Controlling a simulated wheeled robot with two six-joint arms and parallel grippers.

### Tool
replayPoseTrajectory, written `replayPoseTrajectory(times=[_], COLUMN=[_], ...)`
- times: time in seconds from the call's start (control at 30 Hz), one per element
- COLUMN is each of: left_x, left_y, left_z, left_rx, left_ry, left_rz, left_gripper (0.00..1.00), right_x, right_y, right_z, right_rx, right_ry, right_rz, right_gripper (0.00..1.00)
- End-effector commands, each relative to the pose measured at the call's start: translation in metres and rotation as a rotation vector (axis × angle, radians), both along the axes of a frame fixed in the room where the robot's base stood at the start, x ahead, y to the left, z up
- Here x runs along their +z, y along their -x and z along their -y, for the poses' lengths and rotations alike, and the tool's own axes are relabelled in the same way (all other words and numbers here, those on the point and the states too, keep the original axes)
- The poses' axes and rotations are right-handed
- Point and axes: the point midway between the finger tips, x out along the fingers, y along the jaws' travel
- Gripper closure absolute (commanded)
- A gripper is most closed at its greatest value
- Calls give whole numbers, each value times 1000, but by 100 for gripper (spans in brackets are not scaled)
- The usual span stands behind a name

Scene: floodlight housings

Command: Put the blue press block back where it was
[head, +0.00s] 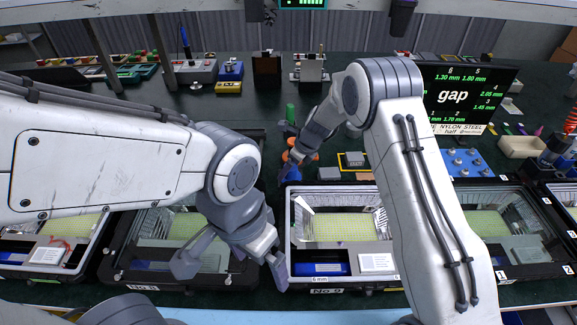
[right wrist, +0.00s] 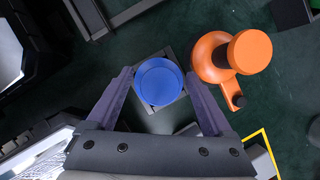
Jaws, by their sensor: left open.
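The blue press block (right wrist: 159,81) is round in the right wrist view and sits on a square grey plate (right wrist: 152,107). My right gripper (right wrist: 159,76) has its fingers apart on either side of the block, with a narrow gap showing at each side. I cannot tell how far above the block the fingertips are. In the head view a bit of blue (head: 292,174) shows by the right gripper (head: 287,166), mostly hidden by it. My left gripper (head: 232,268) is open and empty over the front trays.
An orange knobbed device (right wrist: 228,57) stands close right of the block. A green cylinder (head: 290,112) stands behind the right gripper. Floodlight housings (head: 340,268) line the front edge. A yellow-edged square (head: 355,159) lies to the right. A gap gauge screen (head: 462,97) stands at the right.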

Motion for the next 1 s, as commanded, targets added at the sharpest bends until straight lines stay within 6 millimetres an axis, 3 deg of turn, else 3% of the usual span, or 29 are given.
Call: replayPoseTrajectory(times=[0.37,0.8,1.0], left_x=[3,4,4], left_y=[0,0,0], left_z=[0,0,0], left_rx=[0,0,0], left_ry=[0,0,0], left_rz=[0,0,0], left_gripper=[0,0,0], right_x=[8,88,112], right_y=[0,18,24], right_z=[0,28,38], right_rx=[-1,-1,-2], right_ry=[-1,-1,-2], right_rz=[1,3,1], right_gripper=[15,15,15])
